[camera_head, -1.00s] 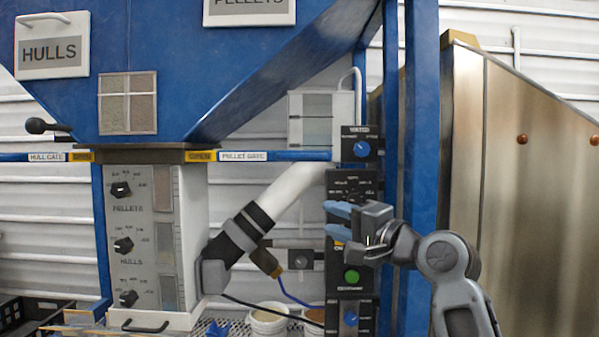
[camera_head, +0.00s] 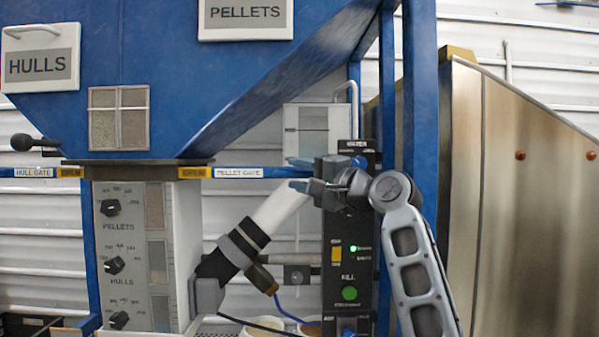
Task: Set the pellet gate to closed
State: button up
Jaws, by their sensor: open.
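The pellet gate is a blue bar with a white PELLET GATE label (camera_head: 238,172). It runs to the right from under the blue hopper (camera_head: 225,95). A yellow tag (camera_head: 194,172) sits at its left, its small lettering too blurred to read surely. My gripper (camera_head: 296,174) is open and empty, its blue fingertips pointing left, one above the other, at about the bar's height in the picture. The fingers and wrist cover the area at the bar's right end, and any handle there is hidden. I cannot tell whether the fingers touch the bar.
The hull gate bar (camera_head: 34,172) lies at the left, with a black knob (camera_head: 22,142) above it. A dial panel (camera_head: 120,270) stands below the hopper. A black control box (camera_head: 337,275) and a blue post (camera_head: 420,110) stand close to my arm. A slanted white pipe (camera_head: 280,212) passes below my gripper.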

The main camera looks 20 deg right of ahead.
jog(key=shift+w+a, duration=0.1)
jog(key=shift+w, duration=0.1)
grip_shut()
dwell(0.3)
